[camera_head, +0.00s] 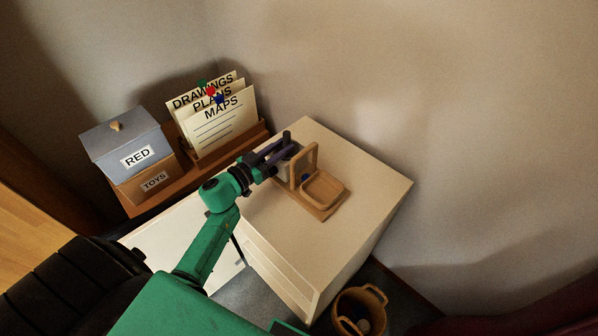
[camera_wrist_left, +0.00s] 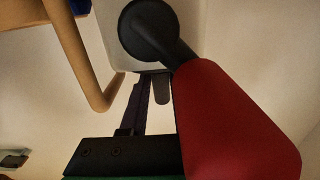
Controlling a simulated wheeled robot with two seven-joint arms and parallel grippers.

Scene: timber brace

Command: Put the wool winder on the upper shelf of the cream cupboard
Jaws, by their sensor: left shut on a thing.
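The cream cupboard (camera_head: 365,185) stands by the wall, its flat top uncovered over a wide area. My left gripper (camera_head: 287,153) is over the cupboard top, shut on what looks like the wool winder (camera_head: 281,172), a pale grey body with a black knob. In the left wrist view the grey body (camera_wrist_left: 112,40) and its round black knob show close beyond my left gripper's dark finger (camera_wrist_left: 140,107). The exact grip contact is hidden. The cupboard's upper shelf cannot be made out. My right gripper is not in view.
A wooden stand with an arch and tray (camera_head: 325,188) is right beside the winder. A basket (camera_head: 360,310) stands on the floor in front.

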